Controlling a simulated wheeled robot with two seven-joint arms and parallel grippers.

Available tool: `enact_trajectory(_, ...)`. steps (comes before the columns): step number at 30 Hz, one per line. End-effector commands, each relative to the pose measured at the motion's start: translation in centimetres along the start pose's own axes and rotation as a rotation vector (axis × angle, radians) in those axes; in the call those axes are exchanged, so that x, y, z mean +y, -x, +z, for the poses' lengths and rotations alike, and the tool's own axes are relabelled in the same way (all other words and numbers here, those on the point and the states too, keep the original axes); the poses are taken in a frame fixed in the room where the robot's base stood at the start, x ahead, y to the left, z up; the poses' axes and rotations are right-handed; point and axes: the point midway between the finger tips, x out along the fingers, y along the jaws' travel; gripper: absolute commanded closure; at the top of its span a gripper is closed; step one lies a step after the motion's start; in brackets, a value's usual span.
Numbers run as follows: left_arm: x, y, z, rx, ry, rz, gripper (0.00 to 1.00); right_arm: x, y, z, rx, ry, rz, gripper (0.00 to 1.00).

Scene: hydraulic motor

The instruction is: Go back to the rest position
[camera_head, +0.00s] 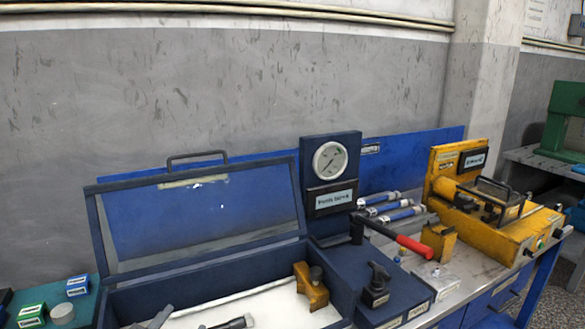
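Neither of my grippers shows in the head view, so their state is hidden. A dark blue pump unit (333,180) with a round white gauge (330,160) stands upright in the middle. A lever with a red handle (414,247) sticks out from it to the right. A blue case (200,215) stands open at the left, its lid tilted back. A brass-coloured block (311,287) sits at the case's right end, and a dark-headed tool (236,322) lies on its pale bottom.
A yellow machine (490,215) stands at the right of the workbench. Several blue and silver cylinders (393,207) lie behind the red handle. Small green and blue boxes (32,314) sit at the far left. A green machine (565,120) stands on another bench at the far right.

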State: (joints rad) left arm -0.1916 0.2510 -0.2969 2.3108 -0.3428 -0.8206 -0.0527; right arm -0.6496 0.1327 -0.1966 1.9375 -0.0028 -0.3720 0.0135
Motion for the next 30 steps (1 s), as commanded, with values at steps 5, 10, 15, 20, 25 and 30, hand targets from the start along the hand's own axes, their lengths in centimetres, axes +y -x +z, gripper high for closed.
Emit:
enact_trajectory(5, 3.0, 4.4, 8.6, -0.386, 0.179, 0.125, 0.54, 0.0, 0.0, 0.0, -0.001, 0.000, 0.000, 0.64)
enact_trajectory(10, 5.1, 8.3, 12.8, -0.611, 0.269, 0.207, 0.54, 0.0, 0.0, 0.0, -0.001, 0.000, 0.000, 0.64)
enact_trajectory(15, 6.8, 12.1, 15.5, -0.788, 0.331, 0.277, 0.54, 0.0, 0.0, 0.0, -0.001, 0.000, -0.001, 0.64)
enact_trajectory(20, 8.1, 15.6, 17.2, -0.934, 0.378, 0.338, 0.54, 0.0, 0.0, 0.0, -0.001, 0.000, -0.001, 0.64)
enact_trajectory(25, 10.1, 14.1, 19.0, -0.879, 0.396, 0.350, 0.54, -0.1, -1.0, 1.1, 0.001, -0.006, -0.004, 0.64)
enact_trajectory(30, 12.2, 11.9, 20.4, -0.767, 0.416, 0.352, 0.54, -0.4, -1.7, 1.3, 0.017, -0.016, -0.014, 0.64)
